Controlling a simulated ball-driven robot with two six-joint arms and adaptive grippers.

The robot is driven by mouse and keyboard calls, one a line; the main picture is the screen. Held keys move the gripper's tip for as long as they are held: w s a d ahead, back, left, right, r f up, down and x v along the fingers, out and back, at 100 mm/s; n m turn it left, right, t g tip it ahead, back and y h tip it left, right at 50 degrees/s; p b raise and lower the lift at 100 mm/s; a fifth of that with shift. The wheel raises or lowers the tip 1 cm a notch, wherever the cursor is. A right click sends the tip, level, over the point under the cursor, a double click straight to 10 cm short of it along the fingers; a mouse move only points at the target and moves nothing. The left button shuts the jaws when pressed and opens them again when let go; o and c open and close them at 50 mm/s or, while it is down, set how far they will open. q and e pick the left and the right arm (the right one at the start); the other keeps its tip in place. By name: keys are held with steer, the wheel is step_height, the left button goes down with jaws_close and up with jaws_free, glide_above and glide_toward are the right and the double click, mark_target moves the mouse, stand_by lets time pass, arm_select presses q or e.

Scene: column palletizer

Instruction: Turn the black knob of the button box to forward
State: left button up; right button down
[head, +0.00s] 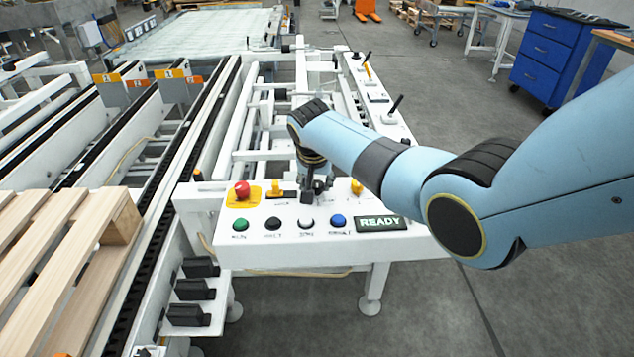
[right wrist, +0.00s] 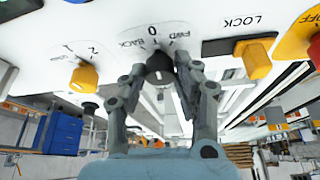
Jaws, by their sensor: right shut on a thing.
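The button box (head: 265,222) is a white panel with a row of push buttons and a lit READY sign. My right gripper (head: 312,190) reaches down onto it from above and hides most of the black knob in the head view. In the right wrist view, the black knob (right wrist: 159,63) sits between the two fingers of my right gripper (right wrist: 160,70), which are closed on its sides. The labels BACK, 0 and FWD are printed around the knob. Which mark it points to is not clear. My left gripper is out of view.
Close by stand a yellow LOCK switch (right wrist: 253,58), a yellow 1-2 selector (right wrist: 84,78) and a red emergency button (head: 242,190). Green (head: 240,225), black (head: 273,224), white (head: 306,224) and blue (head: 338,221) buttons line the front. A wooden pallet (head: 50,262) lies at left.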

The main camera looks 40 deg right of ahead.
steer(key=m+g+h+b, duration=0.1)
steer(key=m, duration=0.2)
steer(key=shift+w+a+m, duration=0.1)
steer(key=shift+w+m, duration=0.05)
steer(key=shift+m, duration=0.15)
steer(key=m+g+b, duration=0.1)
steer(key=m, duration=0.2)
steer(key=shift+f+b, duration=0.15)
steer(key=shift+b, duration=0.15)
steer(key=shift+w+m+g+b, duration=0.1)
steer(key=shift+m+g+b, duration=0.35)
steer(key=shift+m, duration=0.35)
steer(key=c, duration=1)
jaws_free()
steer(key=shift+h, duration=0.3)
